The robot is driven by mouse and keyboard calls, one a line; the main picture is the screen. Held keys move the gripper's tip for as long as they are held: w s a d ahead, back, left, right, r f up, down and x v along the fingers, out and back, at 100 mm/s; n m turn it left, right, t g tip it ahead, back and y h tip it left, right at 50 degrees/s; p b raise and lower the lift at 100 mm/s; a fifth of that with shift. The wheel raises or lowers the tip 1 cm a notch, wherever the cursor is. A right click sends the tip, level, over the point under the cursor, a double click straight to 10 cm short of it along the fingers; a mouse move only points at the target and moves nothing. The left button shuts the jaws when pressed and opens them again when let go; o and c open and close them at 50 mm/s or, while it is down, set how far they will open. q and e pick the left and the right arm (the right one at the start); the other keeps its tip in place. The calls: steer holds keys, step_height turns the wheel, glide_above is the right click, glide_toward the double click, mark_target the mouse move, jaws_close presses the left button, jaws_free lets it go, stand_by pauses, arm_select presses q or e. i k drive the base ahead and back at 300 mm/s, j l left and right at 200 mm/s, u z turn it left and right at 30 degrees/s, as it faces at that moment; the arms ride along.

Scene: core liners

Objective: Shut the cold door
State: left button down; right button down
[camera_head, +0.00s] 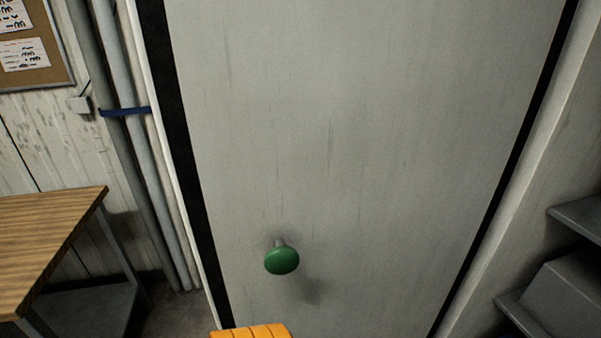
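The cold door (370,120) is a large pale grey, scuffed panel that fills the middle of the head view. Dark seal strips run along its left and right edges. A round green knob (281,261) on a short metal stem stands out from its lower left part. The panel appears to sit within its frame, but I cannot tell whether it is fully shut. Its bottom edge is out of view. Neither of my grippers is in view.
A wooden-topped table (45,235) stands at the left. Vertical pipes (135,150) run beside the door frame. A cork board (35,50) hangs at upper left. Grey shelves (560,290) are at lower right. An orange ribbed object (251,332) shows at the bottom edge.

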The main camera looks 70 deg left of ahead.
mark_target(382, 141)
steer(key=k+j+z, duration=0.1)
steer(key=k+j, duration=0.15)
steer(key=j, duration=0.3)
steer(key=k+j+z, duration=0.15)
steer(key=j, duration=0.35)
steer(key=k+j+z, duration=0.1)
steer(key=k+j, duration=0.3)
steer(key=k+j+z, duration=0.1)
steer(key=k+j, duration=0.2)
steer(key=j, duration=0.25)
steer(key=j+z, duration=0.1)
steer(key=j, duration=0.35)
steer(key=k+j, duration=0.15)
steer(key=j, duration=0.3)
steer(key=j+z, duration=0.15)
steer(key=j, duration=0.3)
steer(key=k, duration=0.05)
